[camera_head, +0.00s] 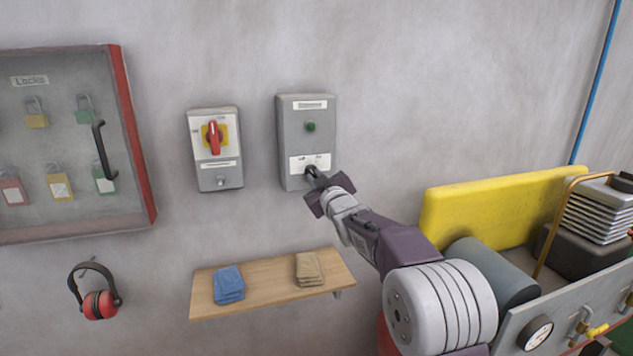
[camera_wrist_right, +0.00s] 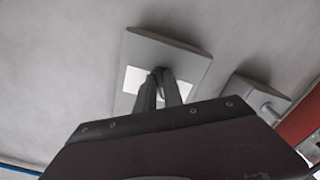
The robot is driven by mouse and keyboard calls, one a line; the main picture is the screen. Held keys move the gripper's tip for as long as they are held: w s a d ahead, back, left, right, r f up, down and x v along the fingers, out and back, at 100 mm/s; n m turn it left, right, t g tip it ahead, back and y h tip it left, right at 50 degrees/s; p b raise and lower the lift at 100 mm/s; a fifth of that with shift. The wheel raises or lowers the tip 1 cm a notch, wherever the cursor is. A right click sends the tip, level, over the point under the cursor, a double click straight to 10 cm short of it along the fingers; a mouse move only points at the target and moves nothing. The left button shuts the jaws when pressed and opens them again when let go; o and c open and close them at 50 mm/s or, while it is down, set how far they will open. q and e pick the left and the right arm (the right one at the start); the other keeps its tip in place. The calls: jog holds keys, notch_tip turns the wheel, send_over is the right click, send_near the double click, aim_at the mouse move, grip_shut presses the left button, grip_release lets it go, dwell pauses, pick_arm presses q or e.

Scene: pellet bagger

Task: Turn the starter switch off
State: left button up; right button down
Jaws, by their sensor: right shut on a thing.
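The starter box (camera_head: 291,133) is a grey box on the wall with a green round lamp or button (camera_head: 310,127) and a white label plate (camera_head: 324,160) low on its front. The black starter switch (camera_head: 309,170) sits on that plate, mostly hidden by my right gripper (camera_head: 313,174). My right gripper is shut on the switch. In the right wrist view the two fingers (camera_wrist_right: 161,80) close together at the white plate of the box (camera_wrist_right: 190,58). The switch's exact angle is hidden. My left gripper is not in view.
A second grey box (camera_head: 205,172) with a red rotary handle (camera_head: 213,138) on yellow hangs to the left. A lock cabinet (camera_head: 135,150) is further left. A wooden shelf (camera_head: 270,283) with cloths is below. A yellow panel (camera_head: 490,212) and machinery stand at right.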

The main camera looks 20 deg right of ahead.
dwell(0.3)
jog(key=c, duration=1.5)
grip_release()
jog(key=shift+r, duration=0.1)
jog(key=shift+o, duration=0.2)
jog(key=shift+s, duration=0.1)
jog(key=shift+s, duration=0.25)
jog(key=s+b, duration=0.2)
jog(key=s, duration=0.6)
jog(key=shift+s, duration=0.25)
jog(key=shift+d, duration=0.1)
